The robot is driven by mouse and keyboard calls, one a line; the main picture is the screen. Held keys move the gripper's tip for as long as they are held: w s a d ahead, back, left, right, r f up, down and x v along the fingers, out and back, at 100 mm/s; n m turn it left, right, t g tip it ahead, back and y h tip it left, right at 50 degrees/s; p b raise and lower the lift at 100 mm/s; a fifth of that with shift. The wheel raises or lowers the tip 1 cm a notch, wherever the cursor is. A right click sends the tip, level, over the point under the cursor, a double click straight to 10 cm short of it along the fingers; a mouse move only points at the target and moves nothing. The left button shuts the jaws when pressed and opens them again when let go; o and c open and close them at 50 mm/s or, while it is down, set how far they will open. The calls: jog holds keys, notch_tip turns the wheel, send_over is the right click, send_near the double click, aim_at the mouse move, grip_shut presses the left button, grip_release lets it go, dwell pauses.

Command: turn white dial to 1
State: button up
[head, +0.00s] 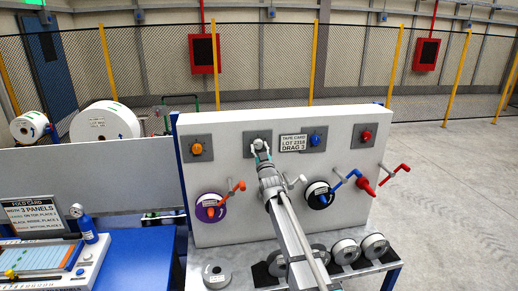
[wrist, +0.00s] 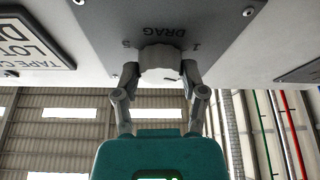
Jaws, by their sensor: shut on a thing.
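The white dial (head: 258,145) sits on a grey plate (head: 249,137) on the upright white panel, second from the left in the row of dials. In the wrist view the white dial (wrist: 160,58) is seen upside down, with the word DRAG beside it and a small 1 on the plate to its right. My gripper (wrist: 160,72) is shut on the white dial, one finger on each side. In the head view my gripper (head: 261,155) partly covers the dial. I cannot tell where its pointer aims.
Beside it are an orange dial (head: 196,149), a blue dial (head: 316,140), a red dial (head: 366,135) and a tape card (head: 293,142) reading DRAG 3. Below, an orange crank (head: 238,187), a blue crank (head: 346,179) and a red crank (head: 396,171) stick out near my arm.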

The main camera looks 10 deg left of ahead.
jog(key=n+y, duration=0.1)
jog(key=n, duration=0.1)
jog(key=n+g+y+p, duration=0.1)
jog(key=n, duration=0.2)
jog(key=n+g+y, duration=0.1)
jog(key=n, duration=0.2)
jog(key=shift+w+d+r+y+p, duration=0.1)
jog(key=shift+d+r+y+p, duration=0.05)
jog(key=shift+r+y+p, duration=0.15)
jog(key=shift+f+n+g+y+p, duration=0.1)
jog(key=shift+n+g+y+p, duration=0.15)
jog(key=shift+n+g+p, duration=0.85)
jog(key=shift+n+g+y, duration=0.25)
jog(key=shift+n+g, duration=0.05)
jog(key=shift+n, duration=1.6)
jog(key=o, duration=1.2)
jog(key=shift+c, duration=0.2)
jog(key=shift+f+m+b, duration=0.15)
jog(key=shift+m+b, duration=0.15)
jog(key=shift+m, duration=0.1)
